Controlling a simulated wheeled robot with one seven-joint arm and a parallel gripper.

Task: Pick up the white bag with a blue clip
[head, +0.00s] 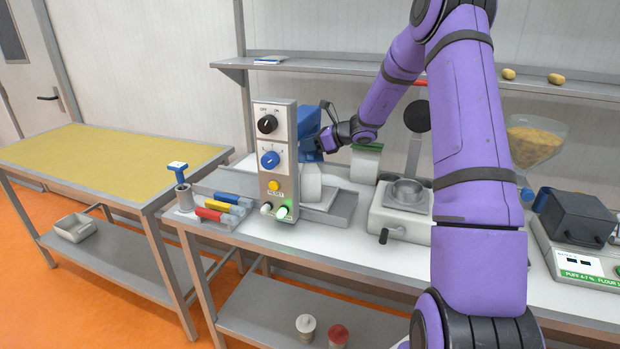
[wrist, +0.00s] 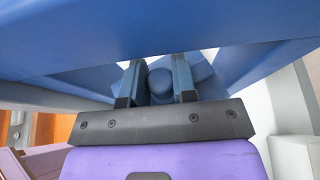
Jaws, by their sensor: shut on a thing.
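The white bag (head: 311,184) stands behind the control panel, on or just above the metal tray, and the panel hides part of it. Its blue clip (head: 313,157) shows at its top, under a blue machine housing (head: 309,121). My gripper (head: 314,146) reaches in from the right at clip height. In the wrist view, my two fingers (wrist: 157,82) are shut on a rounded blue part of the clip (wrist: 160,86). The white body of the bag is mostly hidden there. I cannot tell whether the bag is clear of the tray.
The control panel (head: 274,160) stands close to the left of the bag. The blue housing (wrist: 160,35) hangs close over my fingers. The yellow-topped table (head: 110,160) is clear.

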